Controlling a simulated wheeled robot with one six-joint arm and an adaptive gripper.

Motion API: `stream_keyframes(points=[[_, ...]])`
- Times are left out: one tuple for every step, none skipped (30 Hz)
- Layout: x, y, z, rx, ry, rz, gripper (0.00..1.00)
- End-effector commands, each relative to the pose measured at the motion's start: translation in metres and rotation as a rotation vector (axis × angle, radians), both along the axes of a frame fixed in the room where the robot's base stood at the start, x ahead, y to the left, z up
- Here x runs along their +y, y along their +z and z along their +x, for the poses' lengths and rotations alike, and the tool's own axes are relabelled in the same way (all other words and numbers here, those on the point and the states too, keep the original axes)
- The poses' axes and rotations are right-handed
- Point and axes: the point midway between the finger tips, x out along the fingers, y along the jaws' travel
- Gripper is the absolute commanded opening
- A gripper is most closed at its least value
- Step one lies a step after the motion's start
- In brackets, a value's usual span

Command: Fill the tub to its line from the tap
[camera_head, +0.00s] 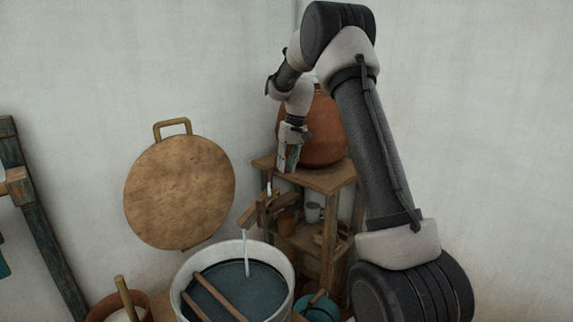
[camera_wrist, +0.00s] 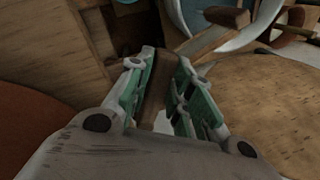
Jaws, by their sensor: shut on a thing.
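The tub (camera_head: 285,268) is a pale round vessel at the bottom centre of the head view. Dark blue-green water (camera_head: 262,278) lies in it, below the rim; I cannot make out a fill line. The wooden tap (camera_head: 250,215) juts out above its back edge, and a thin pale stream (camera_head: 246,258) runs from it into the water. My gripper (camera_head: 289,165) is at the stand, above and behind the spout. In the wrist view its green-padded fingers (camera_wrist: 165,90) are shut on a brown wooden bar (camera_wrist: 158,78), which looks like the tap's handle. The spout (camera_wrist: 212,42) shows beyond them.
A terracotta jar (camera_head: 325,130) stands on the wooden stand (camera_head: 330,180), close to my gripper. A round wooden board (camera_head: 180,192) is by the wall on the left. Two sticks (camera_head: 220,295) lie across the tub. A clay pot (camera_head: 105,308) is at lower left.

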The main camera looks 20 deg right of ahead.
Motion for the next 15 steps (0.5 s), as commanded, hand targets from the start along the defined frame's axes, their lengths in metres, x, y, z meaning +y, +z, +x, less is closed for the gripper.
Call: stream_keyframes(points=[[0.0, 0.0, 0.0, 0.0, 0.0, 0.0, 0.0], [0.0, 0.0, 0.0, 0.0, 0.0, 0.0, 0.0], [0.0, 0.0, 0.0, 0.0, 0.002, 0.0, 0.0], [-0.001, 0.0, 0.0, 0.001, 0.007, 0.0, 0.0], [-0.002, 0.0, 0.0, 0.0, 0.018, 0.0, 0.0], [-0.004, 0.0, 0.0, 0.001, 0.044, 0.0, 0.0], [-0.006, 0.0, 0.0, 0.001, 0.071, 0.0, 0.0], [-0.009, 0.0, 0.001, 0.0, 0.103, 0.0, 0.0], [-0.013, 0.0, 0.001, 0.001, 0.153, 0.0, 0.0], [-0.016, 0.0, 0.002, 0.0, 0.194, 0.0, 0.0], [-0.019, 0.0, 0.002, 0.0, 0.236, 0.0, 0.0], [-0.023, -0.001, 0.003, 0.001, 0.289, 0.0, 0.0], [-0.026, 0.0, 0.004, -0.001, 0.326, -0.001, 0.0], [-0.029, 0.0, 0.005, 0.001, 0.361, -0.001, 0.0], [-0.031, 0.0, 0.006, 0.0, 0.402, -0.001, 0.0]])
